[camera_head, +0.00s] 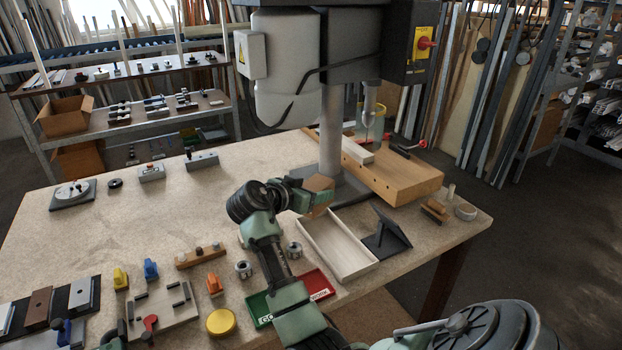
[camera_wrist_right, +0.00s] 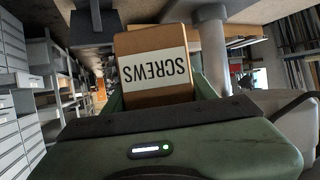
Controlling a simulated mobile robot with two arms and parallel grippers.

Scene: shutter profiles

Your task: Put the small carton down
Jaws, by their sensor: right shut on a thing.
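The small carton (camera_head: 319,184) is brown cardboard. In the right wrist view its face (camera_wrist_right: 155,68) carries a white label reading SCREWS, upside down in the picture. My right gripper (camera_head: 312,197) is shut on the carton, with green fingers at its sides. The carton is near the back end of the shallow wooden tray (camera_head: 371,259), in front of the machine's column. I cannot tell its height above the table. A green and dark part at the bottom left edge looks like the tip of my left gripper (camera_head: 112,341), mostly cut off.
The drill press column (camera_head: 332,125) and its base stand behind the carton. A black angled stand (camera_head: 387,238) is right of the tray, a thick wooden block (camera_head: 408,180) behind it. A green and red tray (camera_head: 318,286) lies under my right arm. The table's (camera_head: 120,225) left middle is mostly clear.

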